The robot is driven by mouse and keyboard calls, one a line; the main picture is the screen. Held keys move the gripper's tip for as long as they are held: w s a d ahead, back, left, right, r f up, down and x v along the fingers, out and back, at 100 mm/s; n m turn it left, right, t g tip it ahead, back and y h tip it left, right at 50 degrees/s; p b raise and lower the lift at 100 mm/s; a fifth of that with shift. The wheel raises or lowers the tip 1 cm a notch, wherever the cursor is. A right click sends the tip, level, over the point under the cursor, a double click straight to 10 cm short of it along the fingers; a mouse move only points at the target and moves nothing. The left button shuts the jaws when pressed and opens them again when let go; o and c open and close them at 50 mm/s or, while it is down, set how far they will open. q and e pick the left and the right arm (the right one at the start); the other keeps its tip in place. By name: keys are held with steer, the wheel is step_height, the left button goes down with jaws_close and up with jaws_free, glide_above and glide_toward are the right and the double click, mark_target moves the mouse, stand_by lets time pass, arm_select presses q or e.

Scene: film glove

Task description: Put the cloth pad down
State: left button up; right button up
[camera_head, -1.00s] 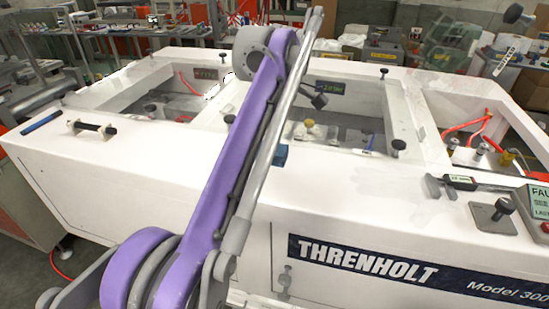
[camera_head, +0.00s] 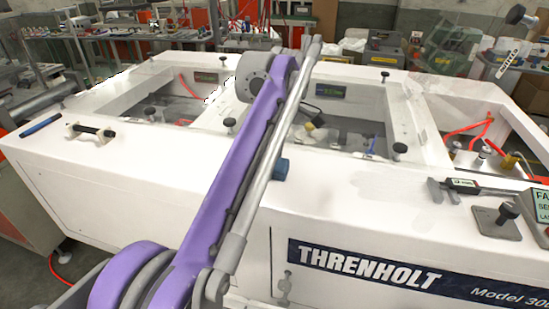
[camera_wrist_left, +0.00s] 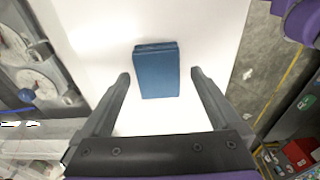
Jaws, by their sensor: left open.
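The cloth pad (camera_wrist_left: 157,72) is a blue rectangular block on the white machine top in the left wrist view. Its blue edge (camera_head: 280,169) also shows in the head view, just right of my purple left arm, which hides the rest. My left gripper (camera_wrist_left: 160,76) is open, with one finger on each side of the pad and a gap between each finger and the pad. In the head view the left gripper is hidden behind its own arm. My right gripper is in neither view.
The white machine top (camera_head: 140,160) has open wells behind the pad. A blue pen (camera_head: 41,124) and a black handle (camera_head: 94,131) are at the left. A caliper (camera_head: 480,190) and a black knob (camera_head: 506,213) are at the right. The front strip beside the pad is clear.

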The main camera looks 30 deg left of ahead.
mark_target(281, 164)
arm_select(q)
step_height(281, 164, up, 12)
steer(key=d+p, duration=0.1)
steer(key=p, duration=0.2)
steer(key=shift+w+d, duration=0.2)
steer(key=shift+w, duration=0.05)
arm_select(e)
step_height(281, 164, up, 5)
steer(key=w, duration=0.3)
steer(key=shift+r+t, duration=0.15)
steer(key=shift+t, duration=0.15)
arm_select(q)
steer(key=shift+s, duration=0.1)
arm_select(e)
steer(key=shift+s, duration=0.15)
